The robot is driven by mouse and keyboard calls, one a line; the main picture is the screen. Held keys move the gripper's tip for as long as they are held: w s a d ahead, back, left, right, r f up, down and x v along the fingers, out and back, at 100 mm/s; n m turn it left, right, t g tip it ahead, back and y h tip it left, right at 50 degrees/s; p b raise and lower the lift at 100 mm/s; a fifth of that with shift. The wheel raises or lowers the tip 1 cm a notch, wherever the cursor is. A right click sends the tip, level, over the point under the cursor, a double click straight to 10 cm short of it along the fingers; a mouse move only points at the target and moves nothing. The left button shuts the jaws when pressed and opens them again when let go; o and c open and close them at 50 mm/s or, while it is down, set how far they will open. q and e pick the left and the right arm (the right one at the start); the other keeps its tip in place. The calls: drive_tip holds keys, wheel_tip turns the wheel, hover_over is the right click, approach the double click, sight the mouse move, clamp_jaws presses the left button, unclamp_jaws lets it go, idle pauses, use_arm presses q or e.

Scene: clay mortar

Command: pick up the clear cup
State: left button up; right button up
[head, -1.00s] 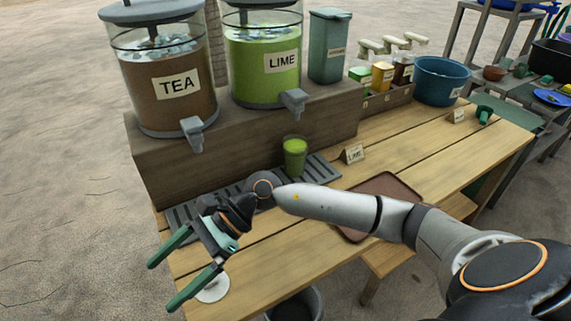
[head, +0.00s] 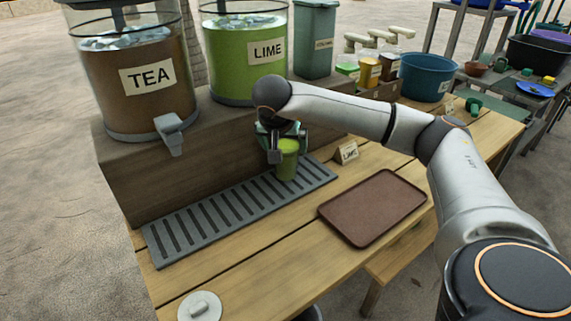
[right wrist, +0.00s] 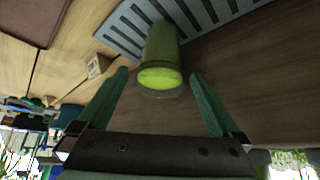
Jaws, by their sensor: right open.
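The clear cup (head: 286,166), filled with green drink, stands upright on the grey slatted drip tray (head: 230,211), near its right end. My right gripper (head: 281,143) is at the cup's upper part, open. In the right wrist view the cup (right wrist: 161,52) shows between and just beyond the two green fingers (right wrist: 158,76), with a gap on each side. The cup's rim is partly hidden by my gripper in the head view. My left gripper is not in view.
The tea dispenser (head: 128,100) and lime dispenser (head: 241,78) stand on a wooden riser (head: 160,180) behind the drip tray. A small lime sign (head: 346,153) stands right of the cup. A brown tray (head: 374,207) and white disc (head: 199,307) lie on the table.

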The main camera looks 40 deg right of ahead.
sight(285, 153)
drive_tip(key=shift+x, duration=1.25)
drive_tip(key=b+x, duration=0.1)
drive_tip(key=x, duration=0.1)
drive_tip(key=shift+w+f, duration=0.1)
drive_tip(key=shift+f, duration=0.15)
drive_tip(key=shift+x, duration=1.15)
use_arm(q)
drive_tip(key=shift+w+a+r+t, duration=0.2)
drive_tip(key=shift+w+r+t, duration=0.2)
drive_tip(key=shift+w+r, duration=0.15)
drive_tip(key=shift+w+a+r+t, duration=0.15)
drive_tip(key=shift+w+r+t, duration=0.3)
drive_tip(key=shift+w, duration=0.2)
use_arm(e)
drive_tip(key=shift+r, duration=0.1)
drive_tip(key=shift+w, duration=0.1)
clamp_jaws()
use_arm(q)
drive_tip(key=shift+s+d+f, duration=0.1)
use_arm(e)
drive_tip(key=shift+r, duration=0.15)
